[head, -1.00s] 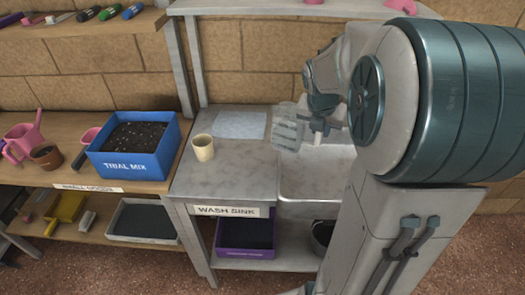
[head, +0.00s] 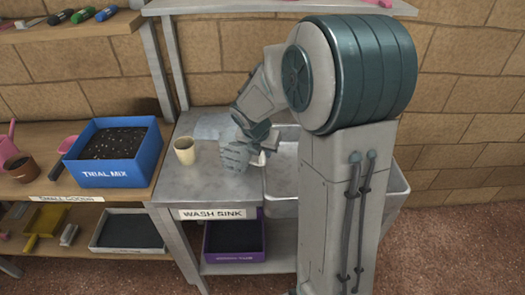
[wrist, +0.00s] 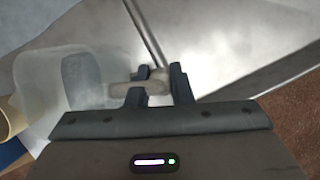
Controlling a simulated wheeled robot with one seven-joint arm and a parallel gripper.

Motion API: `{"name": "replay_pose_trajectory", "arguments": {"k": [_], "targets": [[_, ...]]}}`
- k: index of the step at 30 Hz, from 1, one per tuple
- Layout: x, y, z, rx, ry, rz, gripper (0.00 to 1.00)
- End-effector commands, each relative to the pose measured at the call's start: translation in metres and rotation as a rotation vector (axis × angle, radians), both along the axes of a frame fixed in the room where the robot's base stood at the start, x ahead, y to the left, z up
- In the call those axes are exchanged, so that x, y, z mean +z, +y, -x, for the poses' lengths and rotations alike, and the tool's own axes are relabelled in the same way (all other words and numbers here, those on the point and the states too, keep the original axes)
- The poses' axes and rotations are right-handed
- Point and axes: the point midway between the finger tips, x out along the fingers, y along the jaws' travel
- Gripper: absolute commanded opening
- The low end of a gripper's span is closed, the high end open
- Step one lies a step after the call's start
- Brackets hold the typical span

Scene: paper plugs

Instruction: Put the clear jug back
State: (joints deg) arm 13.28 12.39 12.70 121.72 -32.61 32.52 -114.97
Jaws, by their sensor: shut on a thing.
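The clear jug (head: 235,157) is a translucent, greyish vessel over the grey counter, left of the sink basin. In the wrist view the jug (wrist: 82,75) fills the left side, with its handle reaching right between the fingers. My gripper (wrist: 157,82) is shut on that handle. In the head view my gripper (head: 262,156) is at the jug's right side, partly hidden by my arm. The jug looks roughly upright. I cannot tell whether its base touches the counter. A pale blue mat (head: 212,125) lies on the counter behind it, partly covered from view.
A cream cup (head: 185,150) stands on the counter just left of the jug. The sink basin (head: 281,180) is to the right, partly behind my arm. A blue TRIAL MIX box (head: 113,178) sits on the left bench. Bare counter (head: 190,188) lies in front of the cup.

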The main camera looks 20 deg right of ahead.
Motion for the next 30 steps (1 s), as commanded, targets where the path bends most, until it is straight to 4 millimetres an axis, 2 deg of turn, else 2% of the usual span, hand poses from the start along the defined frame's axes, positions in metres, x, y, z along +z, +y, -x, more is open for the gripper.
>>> {"name": "replay_pose_trajectory", "arguments": {"k": [8, 9, 11, 12, 19, 23, 26, 30], "targets": [[-0.001, 0.000, 0.000, -0.001, -0.002, 0.000, 0.00], [-0.002, 0.000, 0.000, -0.001, -0.002, 0.000, 0.23], [-0.001, 0.000, 0.000, -0.001, -0.002, 0.000, 0.39], [-0.001, 0.000, 0.000, -0.001, -0.002, 0.000, 0.41], [-0.001, 0.000, 0.000, -0.001, -0.002, 0.000, 0.41], [0.007, 0.001, 0.001, 0.000, -0.003, 0.001, 0.41], [0.021, 0.004, 0.004, -0.001, -0.006, 0.001, 0.41], [0.050, 0.012, 0.013, -0.001, -0.008, 0.002, 0.41]]}}
